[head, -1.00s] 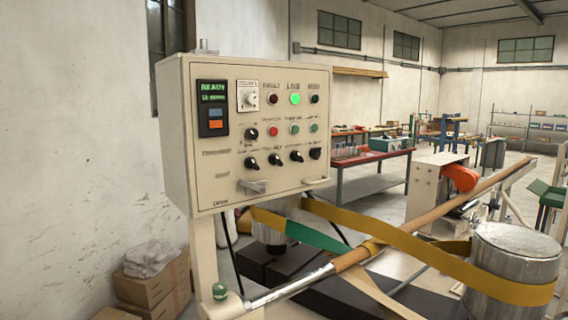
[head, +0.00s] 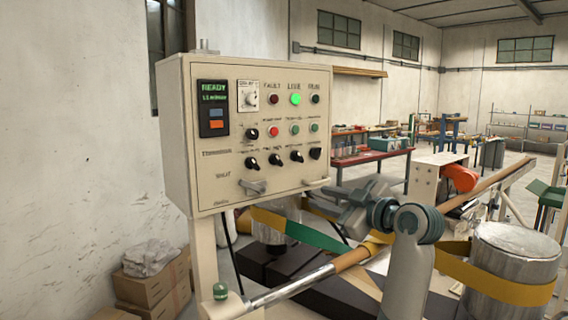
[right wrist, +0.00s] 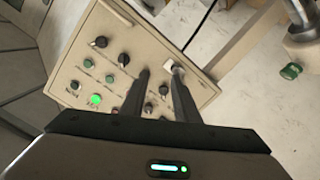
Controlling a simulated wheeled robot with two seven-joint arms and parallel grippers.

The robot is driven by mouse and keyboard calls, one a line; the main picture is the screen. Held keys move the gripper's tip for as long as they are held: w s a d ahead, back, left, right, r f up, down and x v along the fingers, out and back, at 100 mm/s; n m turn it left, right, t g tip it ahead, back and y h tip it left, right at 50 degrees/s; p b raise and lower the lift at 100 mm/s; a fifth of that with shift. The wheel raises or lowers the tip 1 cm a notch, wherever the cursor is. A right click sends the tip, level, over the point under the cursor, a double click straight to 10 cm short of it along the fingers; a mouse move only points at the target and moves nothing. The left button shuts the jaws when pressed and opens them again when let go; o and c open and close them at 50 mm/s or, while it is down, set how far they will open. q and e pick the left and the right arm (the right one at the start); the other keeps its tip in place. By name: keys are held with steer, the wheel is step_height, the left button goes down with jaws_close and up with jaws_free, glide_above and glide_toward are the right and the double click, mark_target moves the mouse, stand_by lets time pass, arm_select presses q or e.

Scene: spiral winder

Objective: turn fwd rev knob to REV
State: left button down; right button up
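The control panel (head: 230,185) is a cream box with several black knobs, lamps and a lit green lamp. Its lower row has several black selector knobs (head: 275,159), with another black knob (head: 251,133) above. The labels are too small to tell which one is FWD/REV. My left gripper is out of view.
A yellow belt (head: 480,282) runs around a metal drum (head: 515,245) at right. A long roller (head: 300,284) crosses below. Cardboard boxes (head: 150,290) stand at lower left.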

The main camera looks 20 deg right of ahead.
mark_target(280, 161)
steer(key=shift+n+t+y, duration=0.3)
steer(key=shift+n+t, duration=0.2)
steer(key=r, duration=0.6)
steer(key=shift+s+d, duration=0.3)
steer(key=shift+f, duration=0.1)
steer(key=p+x, duration=0.7)
steer(key=x, duration=0.8)
steer(key=shift+w+a, duration=0.2)
steer(key=shift+w, duration=0.05)
steer(key=shift+p+x, duration=0.45)
steer(key=shift+x, duration=0.45)
steer(key=shift+d+f, duration=0.1)
jaws_close()
